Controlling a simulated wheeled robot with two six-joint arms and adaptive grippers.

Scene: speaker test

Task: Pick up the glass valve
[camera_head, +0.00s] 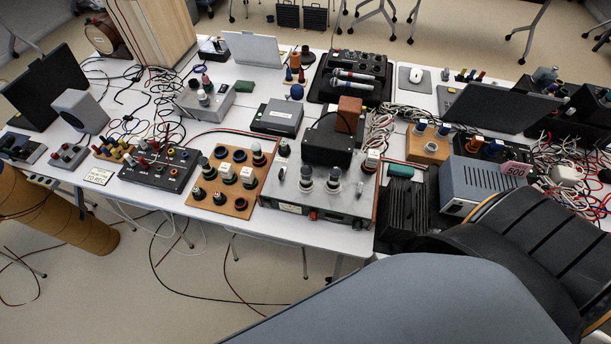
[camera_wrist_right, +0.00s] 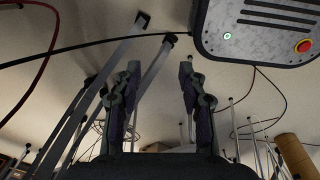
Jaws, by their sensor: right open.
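Two upright, bulb-shaped parts that look like glass valves (camera_head: 333,181) stand side by side on a grey metal amplifier chassis (camera_head: 290,195) in the middle of the head view. Several more valve-like parts (camera_head: 228,172) stand in sockets on a wooden board (camera_head: 205,204) to its left. I cannot tell which one the task means. My right gripper (camera_wrist_right: 158,100) is open and empty in the right wrist view, fingers apart, with floor and metal legs beyond it and no valve near it. My right arm fills the lower right of the head view, its gripper out of frame. My left gripper is not in view.
The white table is crowded. A black box (camera_head: 327,148) stands behind the valves, a black finned unit (camera_head: 403,208) and a grey ventilated box (camera_head: 485,185) to their right. A black mixer tray (camera_head: 350,78) lies behind. Cables (camera_head: 590,185) tangle at the right.

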